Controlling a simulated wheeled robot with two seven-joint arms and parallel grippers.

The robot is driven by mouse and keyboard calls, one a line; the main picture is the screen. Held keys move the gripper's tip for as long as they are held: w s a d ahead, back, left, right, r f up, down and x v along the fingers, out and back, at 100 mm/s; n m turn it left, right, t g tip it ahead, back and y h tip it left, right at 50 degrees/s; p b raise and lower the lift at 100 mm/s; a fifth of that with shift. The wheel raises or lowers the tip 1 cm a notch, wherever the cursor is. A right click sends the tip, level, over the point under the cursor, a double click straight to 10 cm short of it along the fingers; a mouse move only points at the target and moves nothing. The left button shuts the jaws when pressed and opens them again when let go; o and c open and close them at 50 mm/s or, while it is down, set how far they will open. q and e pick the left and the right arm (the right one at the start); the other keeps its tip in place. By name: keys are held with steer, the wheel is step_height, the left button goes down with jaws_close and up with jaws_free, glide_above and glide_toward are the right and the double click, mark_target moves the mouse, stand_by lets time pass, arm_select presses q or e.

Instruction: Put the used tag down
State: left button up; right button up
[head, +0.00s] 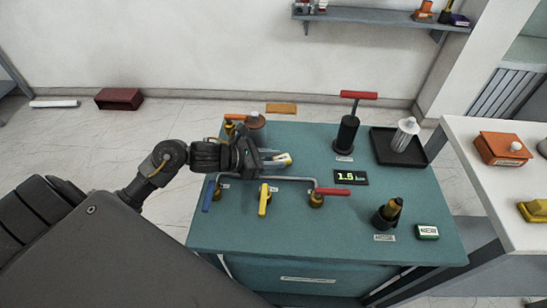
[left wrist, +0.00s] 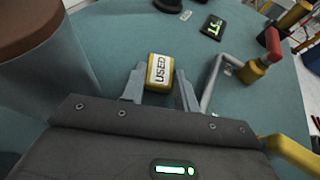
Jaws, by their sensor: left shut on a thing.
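The used tag (left wrist: 160,72) is a small yellow block with a white face reading "USED". It sits between the fingertips of my left gripper (left wrist: 160,88) in the left wrist view, which is shut on it. In the head view my left gripper (head: 272,161) reaches in from the left over the teal table (head: 320,246), with the tag (head: 284,159) at its tips, near the bent grey pipe. I cannot tell whether the tag touches the table. A green block marked "NEW" (head: 427,232) lies at the table's right front. My right gripper is not in view.
The pipe has a blue handle (head: 208,195), a yellow handle (head: 264,199) and a red handle (head: 333,191). A display (head: 350,177), a black pump with a red handle (head: 347,132), a black tray (head: 418,158) and a dark cup with a yellow-topped piece (head: 386,216) stand to the right. A brown-topped cylinder (head: 256,130) is close behind the gripper.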

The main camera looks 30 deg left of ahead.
arm_select(q)
steer(key=shift+f, duration=0.1)
steer(key=shift+f+b, duration=0.1)
steer(key=shift+b, duration=0.2)
steer(key=o, duration=0.9)
steer(key=shift+o, duration=0.2)
